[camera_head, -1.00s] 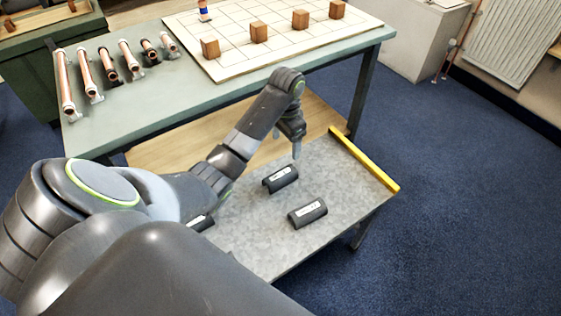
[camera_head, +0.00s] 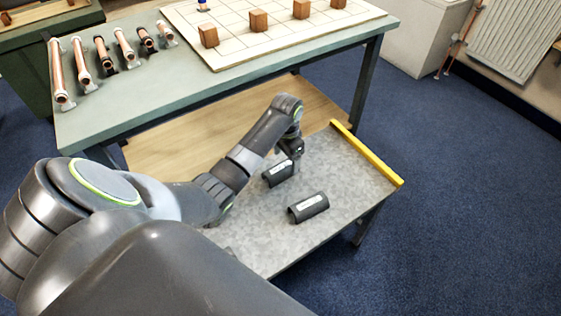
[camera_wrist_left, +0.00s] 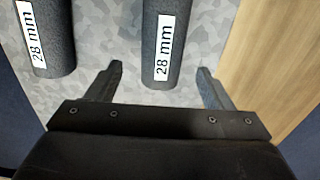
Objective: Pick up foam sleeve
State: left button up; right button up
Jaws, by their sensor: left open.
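Two dark grey foam sleeves with white labels lie on the grey metal-topped low table (camera_head: 345,195). The far sleeve (camera_head: 278,173) is right beside my left gripper (camera_head: 298,160), which partly covers its end. The near sleeve (camera_head: 308,208) lies apart, closer to the camera. In the left wrist view, my left gripper (camera_wrist_left: 160,70) is open and empty. One sleeve (camera_wrist_left: 163,40) labelled "28 mm" has its end between the two fingers in the picture, with gaps on both sides. Another "28 mm" sleeve (camera_wrist_left: 48,42) lies to the left. My right gripper is not in view.
A yellow strip (camera_head: 367,153) edges the low table's right side. The green-topped bench (camera_head: 130,112) behind holds several copper pipe pieces (camera_head: 83,64) and a gridded board (camera_head: 235,52) with wooden blocks (camera_head: 258,20). A wooden shelf (camera_head: 165,145) sits beneath the bench.

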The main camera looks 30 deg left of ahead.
aim_at(286, 164)
pick_arm(q)
jog(key=shift+w+f+b, duration=0.2)
jog(key=shift+f+b, duration=0.75)
jog(key=shift+f, duration=1.6)
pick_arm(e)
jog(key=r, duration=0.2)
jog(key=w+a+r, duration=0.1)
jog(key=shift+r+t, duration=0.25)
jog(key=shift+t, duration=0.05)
pick_arm(q)
jog(key=shift+c, duration=0.2)
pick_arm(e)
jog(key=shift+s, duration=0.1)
pick_arm(q)
jog(key=c, duration=1)
jog(key=shift+r, duration=0.1)
